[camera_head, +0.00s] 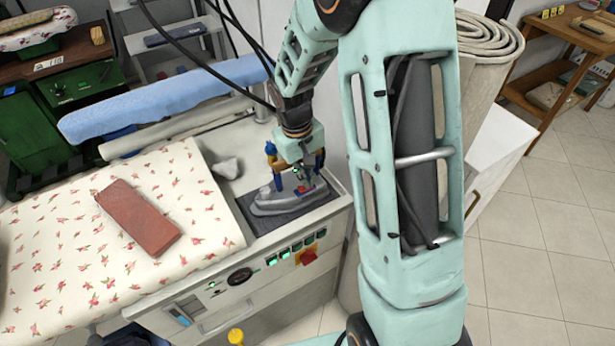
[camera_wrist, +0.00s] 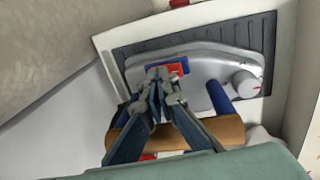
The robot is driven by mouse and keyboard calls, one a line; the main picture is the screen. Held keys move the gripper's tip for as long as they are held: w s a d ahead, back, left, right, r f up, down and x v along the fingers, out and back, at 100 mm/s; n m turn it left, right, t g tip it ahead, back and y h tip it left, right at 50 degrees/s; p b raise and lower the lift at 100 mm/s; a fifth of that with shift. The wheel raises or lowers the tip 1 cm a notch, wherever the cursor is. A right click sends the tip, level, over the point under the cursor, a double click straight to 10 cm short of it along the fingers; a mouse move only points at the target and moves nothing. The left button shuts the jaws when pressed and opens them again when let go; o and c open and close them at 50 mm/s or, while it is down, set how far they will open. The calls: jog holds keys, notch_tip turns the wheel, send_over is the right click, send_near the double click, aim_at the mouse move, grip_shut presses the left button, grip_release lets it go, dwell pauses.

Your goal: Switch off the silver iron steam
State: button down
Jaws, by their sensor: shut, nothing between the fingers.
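The silver iron (camera_head: 285,203) rests on a dark ribbed mat (camera_head: 262,222) at the right end of the ironing station; it also shows in the wrist view (camera_wrist: 203,71). It has a wooden handle (camera_wrist: 228,129) on blue supports, a round grey knob (camera_wrist: 243,84) with a red mark, and a small red and blue part (camera_wrist: 179,67) on top. My gripper (camera_wrist: 161,76) is shut and empty, its fingertips over or against the red and blue part; contact cannot be told. In the head view my gripper (camera_head: 298,178) points down over the iron and hides part of it.
A floral-covered board (camera_head: 70,230) with a reddish-brown block (camera_head: 138,218) lies left. A blue padded arm (camera_head: 160,100) stands behind. Below the iron, the front panel has several green switches and a red switch (camera_head: 307,256). A rolled rug (camera_head: 485,70) stands right.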

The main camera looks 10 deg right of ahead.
jog(key=shift+s+a, duration=0.2)
jog(key=shift+a, duration=0.4)
notch_tip(320, 180, up, 14)
jog(key=d+p, duration=0.1)
jog(key=p, duration=0.1)
jog(key=shift+w+d, duration=0.2)
dwell(0.4)
